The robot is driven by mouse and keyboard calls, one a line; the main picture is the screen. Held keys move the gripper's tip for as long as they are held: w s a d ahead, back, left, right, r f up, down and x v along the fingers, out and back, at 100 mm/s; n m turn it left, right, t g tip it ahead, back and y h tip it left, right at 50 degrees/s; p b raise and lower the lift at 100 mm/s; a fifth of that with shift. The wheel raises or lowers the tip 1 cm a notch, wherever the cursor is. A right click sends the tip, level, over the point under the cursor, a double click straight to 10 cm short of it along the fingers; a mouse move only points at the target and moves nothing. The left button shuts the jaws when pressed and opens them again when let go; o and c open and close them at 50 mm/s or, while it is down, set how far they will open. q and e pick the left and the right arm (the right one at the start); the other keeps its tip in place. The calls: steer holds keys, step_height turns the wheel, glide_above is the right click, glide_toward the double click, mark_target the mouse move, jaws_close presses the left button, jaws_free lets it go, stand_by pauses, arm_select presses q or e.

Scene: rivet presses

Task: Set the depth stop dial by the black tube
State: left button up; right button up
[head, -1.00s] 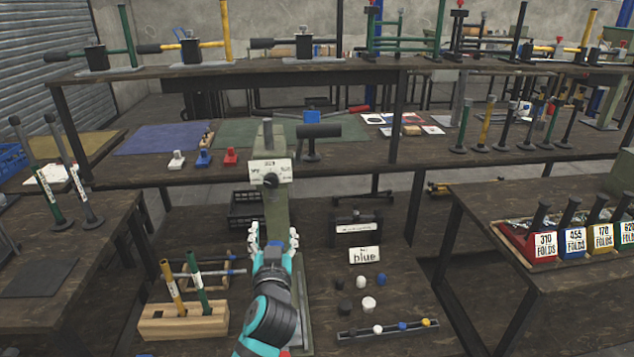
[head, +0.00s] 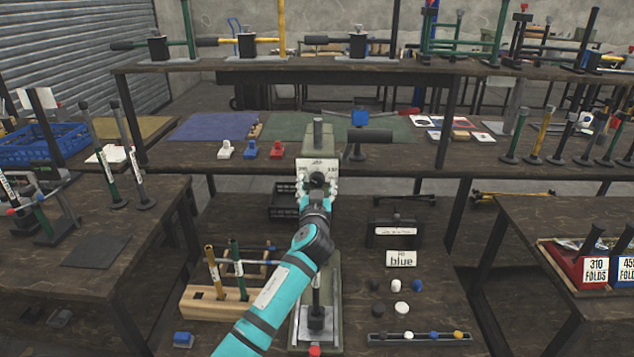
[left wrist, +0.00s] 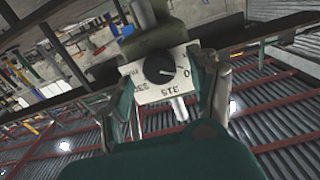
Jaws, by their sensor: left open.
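The depth stop dial is a black knob (head: 317,180) on a white number plate (head: 312,165) on the upright green press (head: 317,130). In the left wrist view the knob (left wrist: 159,71) faces me, with a light pointer mark toward picture right; the plate (left wrist: 150,94) appears upside down, its numbers hard to read. My left gripper (head: 317,190) is open, in front of the dial. In the wrist view its fingers (left wrist: 168,95) stand either side of the plate, apart from the knob. My right gripper is out of view.
A wooden rack (head: 210,303) with yellow and green tubes stands left of the press. More upright tubes (head: 540,135) line the bench behind.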

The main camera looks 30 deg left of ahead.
arm_select(q)
steer(key=shift+x, duration=0.8)
steer(key=shift+c, duration=0.4)
steer(key=c, duration=1.1)
steer(key=shift+o, duration=0.2)
